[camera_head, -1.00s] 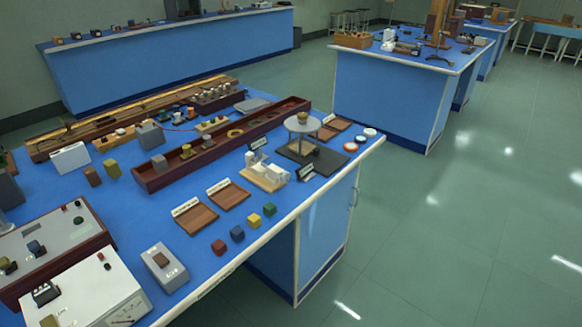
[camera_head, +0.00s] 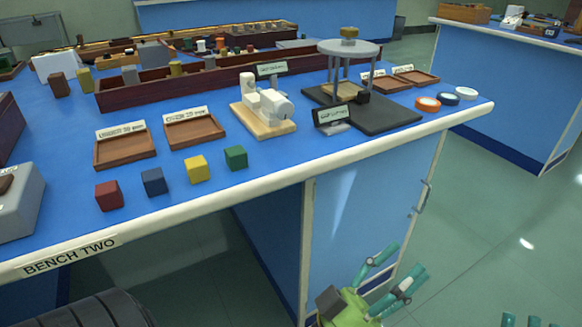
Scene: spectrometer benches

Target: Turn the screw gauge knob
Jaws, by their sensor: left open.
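The screw gauge (camera_head: 268,104) is a white device with a U-shaped body and a round barrel. It stands on a pale wooden base near the front edge of the blue bench top, in the middle of the head view. Which part of it is the knob is too small to tell for sure. My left gripper (camera_head: 404,259), green with teal fingers, is open and empty at the bottom of the view, in front of the bench and below its top, apart from the gauge. Teal tips of my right gripper (camera_head: 530,321) show at the bottom right; the rest is cut off.
Coloured cubes (camera_head: 196,169) and two wooden trays (camera_head: 125,149) lie left of the gauge. A round-topped stand (camera_head: 348,49) on a dark base is to its right, with a small sign (camera_head: 333,116) in front. A long wooden box (camera_head: 140,94) lies behind. Open floor (camera_head: 490,220) is at right.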

